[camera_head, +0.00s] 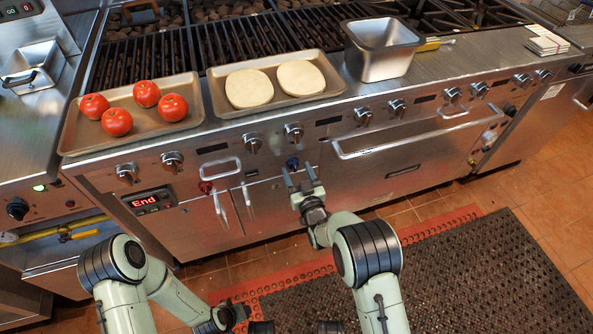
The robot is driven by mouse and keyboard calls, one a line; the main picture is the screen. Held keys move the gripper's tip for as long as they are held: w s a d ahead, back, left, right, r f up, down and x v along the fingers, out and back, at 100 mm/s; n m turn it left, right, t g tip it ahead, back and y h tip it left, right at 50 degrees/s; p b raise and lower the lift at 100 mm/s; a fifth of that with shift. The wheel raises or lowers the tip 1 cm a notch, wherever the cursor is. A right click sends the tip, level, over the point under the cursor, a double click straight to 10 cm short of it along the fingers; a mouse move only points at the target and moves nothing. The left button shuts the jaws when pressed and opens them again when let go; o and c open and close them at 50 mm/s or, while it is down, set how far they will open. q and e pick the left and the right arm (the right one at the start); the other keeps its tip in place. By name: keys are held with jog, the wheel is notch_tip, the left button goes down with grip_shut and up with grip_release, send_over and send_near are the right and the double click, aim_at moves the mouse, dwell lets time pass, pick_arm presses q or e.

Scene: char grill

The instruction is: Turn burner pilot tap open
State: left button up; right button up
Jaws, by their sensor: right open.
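A small blue knob (292,163) and a small red knob (206,187) sit on the steel front of the grill, below the row of larger steel knobs (293,132). I cannot tell for sure which one is the pilot tap. My right gripper (299,174) is open, its two fingers pointing at the panel. In the picture its tips lie just below the blue knob, which shows at the upper end of the gap. I cannot tell whether they touch it. My left arm's wrist (215,321) is low at the bottom edge; its fingers cannot be made out.
A tray with several tomatoes (70,135), a tray with two flat breads (219,107) and a steel bin (382,65) stand on the grill ledge. A long oven handle (390,147) juts out right of my right gripper. A dark mat (430,280) covers the floor.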

jog(key=shift+w+a, duration=0.15)
jog(key=shift+w, duration=0.5)
jog(key=c, duration=1)
jog(key=shift+c, duration=0.2)
